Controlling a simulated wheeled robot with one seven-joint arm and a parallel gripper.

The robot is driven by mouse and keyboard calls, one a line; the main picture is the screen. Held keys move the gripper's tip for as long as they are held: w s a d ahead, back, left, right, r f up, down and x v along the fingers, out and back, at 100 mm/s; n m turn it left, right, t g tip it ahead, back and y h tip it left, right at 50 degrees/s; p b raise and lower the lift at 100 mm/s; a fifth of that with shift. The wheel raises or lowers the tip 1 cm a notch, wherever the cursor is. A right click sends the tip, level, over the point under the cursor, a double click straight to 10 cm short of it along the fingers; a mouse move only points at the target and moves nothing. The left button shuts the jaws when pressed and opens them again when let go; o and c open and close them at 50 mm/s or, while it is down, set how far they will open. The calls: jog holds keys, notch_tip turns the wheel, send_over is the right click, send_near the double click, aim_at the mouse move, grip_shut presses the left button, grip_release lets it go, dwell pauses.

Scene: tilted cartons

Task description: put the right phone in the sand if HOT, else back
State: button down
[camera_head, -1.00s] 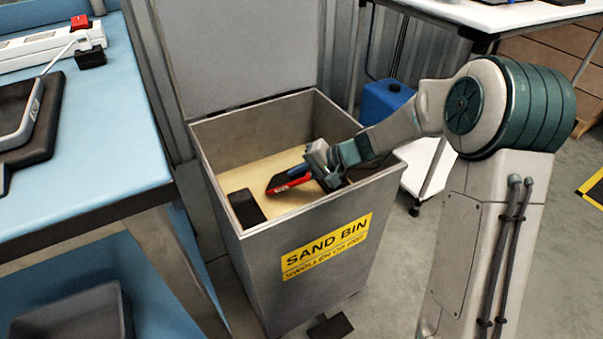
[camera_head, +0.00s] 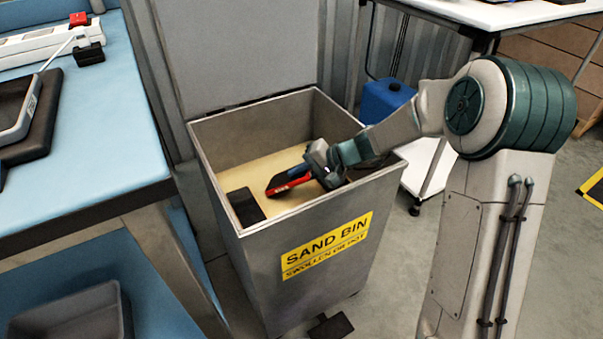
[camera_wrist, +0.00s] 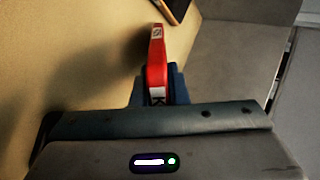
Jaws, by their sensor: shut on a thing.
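My gripper (camera_head: 308,174) is inside the open grey sand bin (camera_head: 305,256), shut on a phone with a red edge (camera_head: 278,189). The phone is held tilted above the pale sand (camera_head: 260,164). In the wrist view the red edge of the phone (camera_wrist: 157,62) stands between my blue fingers, with some white lettering on it. I cannot tell whether it touches the sand. A dark phone-like slab (camera_head: 245,207) lies in the bin's near left corner.
The bin's lid (camera_head: 240,45) stands open at the back. A blue-topped bench (camera_head: 100,130) on the left holds a dark device and a white power strip (camera_head: 50,42). A white table (camera_head: 490,14) and a blue container (camera_head: 386,99) stand behind on the right.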

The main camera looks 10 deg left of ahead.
jog(key=shift+f+b, duration=0.55)
jog(key=shift+b, duration=0.05)
dwell(0.4)
jog(key=c, duration=1.3)
grip_release()
jog(key=shift+c, duration=0.2)
